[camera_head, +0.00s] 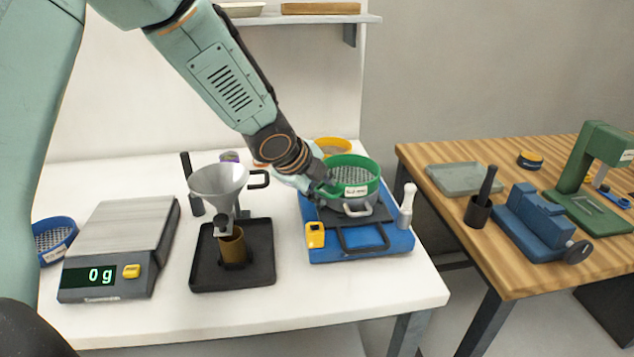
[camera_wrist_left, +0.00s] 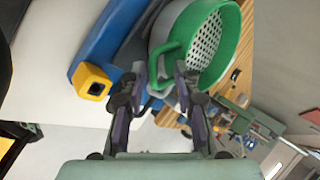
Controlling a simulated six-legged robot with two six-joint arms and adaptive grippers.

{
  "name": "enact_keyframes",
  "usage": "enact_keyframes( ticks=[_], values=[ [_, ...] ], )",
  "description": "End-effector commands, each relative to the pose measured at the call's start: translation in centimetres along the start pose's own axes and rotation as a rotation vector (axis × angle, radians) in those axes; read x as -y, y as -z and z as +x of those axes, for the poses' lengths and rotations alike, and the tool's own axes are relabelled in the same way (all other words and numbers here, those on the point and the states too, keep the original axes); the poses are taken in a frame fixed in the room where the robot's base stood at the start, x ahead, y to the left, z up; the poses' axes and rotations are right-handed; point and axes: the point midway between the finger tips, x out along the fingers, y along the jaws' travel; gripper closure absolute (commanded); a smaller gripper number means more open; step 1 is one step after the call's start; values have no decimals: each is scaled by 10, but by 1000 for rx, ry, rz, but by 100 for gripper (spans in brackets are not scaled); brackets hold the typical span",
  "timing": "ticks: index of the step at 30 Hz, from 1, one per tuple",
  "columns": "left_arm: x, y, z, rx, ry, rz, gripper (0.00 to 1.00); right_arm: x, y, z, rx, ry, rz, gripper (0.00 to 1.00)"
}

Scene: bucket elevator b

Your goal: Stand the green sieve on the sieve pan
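The green sieve (camera_head: 357,190), a round green ring with a mesh floor and a pale label, is at the grey sieve pan (camera_head: 350,208) on the blue shaker base (camera_head: 390,247). It looks about level and right over the pan; I cannot tell if it touches fully. My left gripper (camera_head: 318,185) is at the sieve's left side. In the left wrist view, my left gripper's fingers (camera_wrist_left: 165,75) close about the green handle of the sieve (camera_wrist_left: 225,50). The sieve pan shows only partly below the ring. My right gripper is in neither view.
A yellow sieve (camera_head: 333,146) stands behind. A white-handled brush-like item (camera_head: 407,205) stands right of the shaker. A funnel (camera_head: 218,182) on a stand, a scale (camera_head: 120,240) and a blue sieve (camera_head: 53,240) are left. A wooden table (camera_head: 430,160) is right, across a gap.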

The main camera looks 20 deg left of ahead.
Motion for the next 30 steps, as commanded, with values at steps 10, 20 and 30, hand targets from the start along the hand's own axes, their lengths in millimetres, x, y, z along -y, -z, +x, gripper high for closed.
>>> enact_keyframes(
  ticks=[10, 20, 30],
  values=[
    [4, 0, -46, -1, 5, -3, 69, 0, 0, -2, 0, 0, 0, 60],
    [3, 0, -102, -2, 3, -1, 69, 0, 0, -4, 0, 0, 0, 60],
    [2, 0, -123, 0, 0, -1, 69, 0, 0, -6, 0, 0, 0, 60]
  ],
)
